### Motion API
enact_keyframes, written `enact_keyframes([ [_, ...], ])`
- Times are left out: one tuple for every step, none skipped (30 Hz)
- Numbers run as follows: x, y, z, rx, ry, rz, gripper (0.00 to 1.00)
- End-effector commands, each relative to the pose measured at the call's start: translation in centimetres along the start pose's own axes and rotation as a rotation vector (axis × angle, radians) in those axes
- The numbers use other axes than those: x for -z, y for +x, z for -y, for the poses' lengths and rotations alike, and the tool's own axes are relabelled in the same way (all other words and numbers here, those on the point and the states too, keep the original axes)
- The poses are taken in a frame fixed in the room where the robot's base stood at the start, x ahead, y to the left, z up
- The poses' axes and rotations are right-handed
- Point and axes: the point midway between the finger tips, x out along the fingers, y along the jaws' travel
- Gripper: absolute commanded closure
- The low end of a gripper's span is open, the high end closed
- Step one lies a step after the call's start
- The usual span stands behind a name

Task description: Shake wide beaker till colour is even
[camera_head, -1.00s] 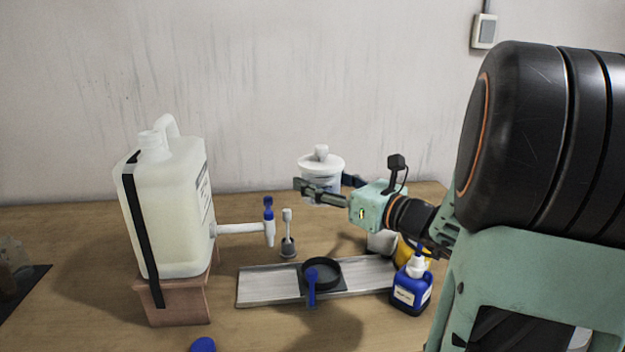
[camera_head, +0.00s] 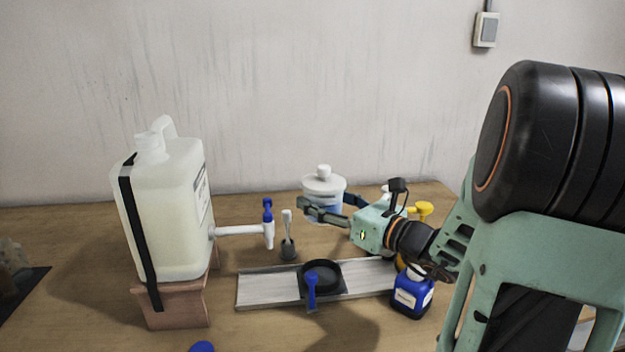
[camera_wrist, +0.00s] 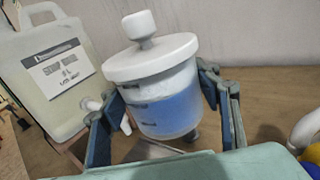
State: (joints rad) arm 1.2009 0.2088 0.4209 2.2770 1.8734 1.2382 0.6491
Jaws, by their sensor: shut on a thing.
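The wide beaker (camera_head: 324,188) has a white lid with a knob and is held in my gripper (camera_head: 328,208). In the wrist view the beaker (camera_wrist: 165,108) is tilted in the picture, with one finger on each side of it. My gripper (camera_wrist: 160,113) is shut on it. The liquid inside looks blue in the lower part, with a paler band above under the lid. I cannot tell if the colour is fully even. The beaker appears above the table, behind the grey board.
A large jug (camera_head: 170,210) with a tap (camera_head: 268,225) stands on a brown block (camera_head: 178,300) at left. A grey board (camera_head: 270,284) with a black dish (camera_head: 321,273) lies in front.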

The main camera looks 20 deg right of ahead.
Motion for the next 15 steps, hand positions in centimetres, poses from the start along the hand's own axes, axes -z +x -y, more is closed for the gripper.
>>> enact_keyframes([
  [-1.6, 0.1, -0.2, -0.004, -0.017, 0.006, 0.76],
  [-3.1, 0.2, -0.4, -0.005, -0.026, 0.007, 0.76],
  [-5.3, 0.2, -0.6, -0.006, -0.031, 0.007, 0.76],
  [-6.6, 0.2, -0.7, -0.007, -0.03, 0.007, 0.76],
  [-7.5, 0.2, -0.6, -0.006, -0.026, 0.007, 0.76],
  [-7.8, 0.1, -0.6, -0.005, -0.016, 0.004, 0.76],
  [-7.2, 0.1, -0.5, -0.004, -0.007, 0.002, 0.76],
  [-5.6, 0.0, -0.3, -0.003, 0.004, 0.0, 0.76],
  [-3.1, 0.0, -0.2, -0.002, 0.014, -0.001, 0.76],
  [-1.7, 0.0, -0.1, -0.002, 0.014, 0.0, 0.76],
  [-0.9, 0.0, -0.1, -0.003, 0.009, 0.002, 0.76],
  [-0.3, 0.0, 0.0, -0.002, 0.002, 0.004, 0.76],
  [-0.3, 0.1, -0.1, -0.003, -0.005, 0.005, 0.76],
  [-0.5, 0.1, -0.1, -0.003, -0.009, 0.005, 0.76],
  [-0.6, 0.1, -0.1, -0.004, -0.011, 0.005, 0.76],
])
